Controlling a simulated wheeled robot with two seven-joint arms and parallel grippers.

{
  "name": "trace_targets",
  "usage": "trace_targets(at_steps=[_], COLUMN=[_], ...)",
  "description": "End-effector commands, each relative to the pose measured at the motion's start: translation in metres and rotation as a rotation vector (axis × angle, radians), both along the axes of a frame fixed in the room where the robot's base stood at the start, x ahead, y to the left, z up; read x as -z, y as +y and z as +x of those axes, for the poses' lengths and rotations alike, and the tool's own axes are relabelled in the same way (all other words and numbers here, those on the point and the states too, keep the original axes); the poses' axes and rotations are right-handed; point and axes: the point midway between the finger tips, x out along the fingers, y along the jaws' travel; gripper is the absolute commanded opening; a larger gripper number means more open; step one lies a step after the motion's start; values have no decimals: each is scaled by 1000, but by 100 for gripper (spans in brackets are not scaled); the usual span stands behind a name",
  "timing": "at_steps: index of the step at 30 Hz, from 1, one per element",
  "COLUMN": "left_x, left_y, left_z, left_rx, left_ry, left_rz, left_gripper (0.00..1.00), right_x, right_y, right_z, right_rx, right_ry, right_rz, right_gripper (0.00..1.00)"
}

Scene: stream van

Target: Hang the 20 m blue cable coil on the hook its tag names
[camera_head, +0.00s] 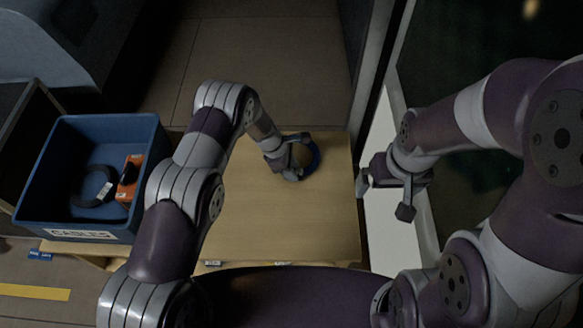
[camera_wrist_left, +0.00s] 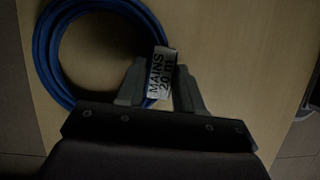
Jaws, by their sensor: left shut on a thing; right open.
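The blue cable coil (camera_head: 314,157) is at the far right part of the wooden table top, mostly behind my left gripper (camera_head: 290,165). In the left wrist view the coil (camera_wrist_left: 42,50) is a ring with a white tag (camera_wrist_left: 161,73) reading "MAINS 20 m". My left gripper (camera_wrist_left: 160,95) is shut on the coil at its tagged side. Whether the coil touches the table I cannot tell. My right gripper (camera_head: 385,190) is open and empty, beyond the table's right edge. No hook can be made out in either view.
A blue crate (camera_head: 92,128) labelled "CABLES" stands at the left, holding a black coil (camera_head: 97,187) and an orange item (camera_head: 130,177). The table top (camera_head: 280,225) is clear in its near part. A pale door frame (camera_head: 385,110) rises along the right.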

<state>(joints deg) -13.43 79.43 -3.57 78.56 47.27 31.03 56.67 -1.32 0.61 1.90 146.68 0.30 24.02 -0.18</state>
Motion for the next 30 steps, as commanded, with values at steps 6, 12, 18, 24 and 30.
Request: trace_targets(at_steps=[6,12,18,24,30], left_x=[3,3,-9,-60,-102], left_y=[0,0,3,16,35], left_z=[0,0,2,-3,-2], left_rx=[0,0,-1,-1,0], left_ry=[0,0,-3,-3,-2], left_rz=[0,0,-1,-1,0], left_gripper=[61,61,61,61,61], right_x=[3,3,-3,-17,-24], right_y=[0,0,0,0,0], right_z=[0,0,0,0,0], right_rx=[0,0,0,0,0], right_ry=[0,0,0,0,0], right_rz=[0,0,0,0,0], right_gripper=[100,100,100,100,100])
